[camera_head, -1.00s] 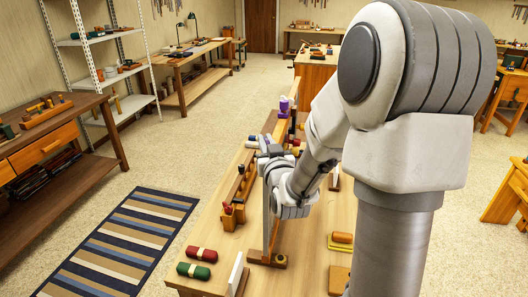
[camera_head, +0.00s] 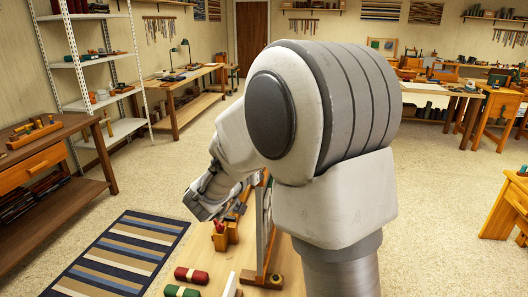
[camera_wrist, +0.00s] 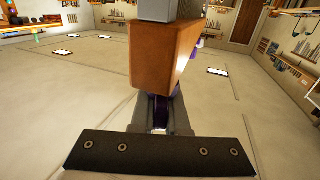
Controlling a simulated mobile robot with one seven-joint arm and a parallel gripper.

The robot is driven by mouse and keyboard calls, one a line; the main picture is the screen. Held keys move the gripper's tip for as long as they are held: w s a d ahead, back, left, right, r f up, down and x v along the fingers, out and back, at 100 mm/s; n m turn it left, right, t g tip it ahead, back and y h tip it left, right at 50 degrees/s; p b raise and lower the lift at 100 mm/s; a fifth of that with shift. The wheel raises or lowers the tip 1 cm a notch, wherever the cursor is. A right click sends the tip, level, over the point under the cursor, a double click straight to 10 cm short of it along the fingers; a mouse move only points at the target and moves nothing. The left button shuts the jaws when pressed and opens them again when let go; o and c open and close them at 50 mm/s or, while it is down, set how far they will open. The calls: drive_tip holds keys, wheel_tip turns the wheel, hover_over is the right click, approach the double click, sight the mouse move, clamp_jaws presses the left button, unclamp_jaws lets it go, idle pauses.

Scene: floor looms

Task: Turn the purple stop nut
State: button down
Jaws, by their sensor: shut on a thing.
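In the wrist view, the purple stop nut (camera_wrist: 159,109) shows as a small dark purple piece between the fingers of my gripper (camera_wrist: 158,102), just under a wooden block. My gripper is shut on it, and the fingers hide most of it. The wooden block (camera_wrist: 156,60) stands right in front of the fingers, with a grey post above it. Another purple bit (camera_wrist: 200,43) shows at the block's right side. In the head view, my arm hides the nut and the fingertips; only my wrist shows, left of the big arm link.
A striped rug (camera_head: 120,255) lies on the floor at left. A white shelf rack and side benches line the wall.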

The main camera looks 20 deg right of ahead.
drive_tip(key=shift+s+d+r+m+g+h+p, duration=0.15)
drive_tip(key=shift+s+m+g+p, duration=0.4)
drive_tip(key=shift+m+g+p, duration=1.6)
drive_tip(key=shift+s+a+f+m+g+h+p, duration=0.15)
drive_tip(key=shift+s+m+g+p, duration=0.55)
drive_tip(key=shift+m+g, duration=2.75)
drive_tip(key=shift+s+d+r+m+g+h+p, duration=0.3)
drive_tip(key=shift+m+g+p, duration=1.15)
drive_tip(key=shift+g, duration=2.95)
drive_tip(key=shift+s+a+f, duration=0.1)
drive_tip(key=shift+a+f, duration=0.05)
drive_tip(key=shift+f, duration=0.05)
drive_tip(key=c, duration=0.9)
unclamp_jaws()
drive_tip(key=shift+a+f, duration=0.1)
drive_tip(key=shift+a, duration=0.05)
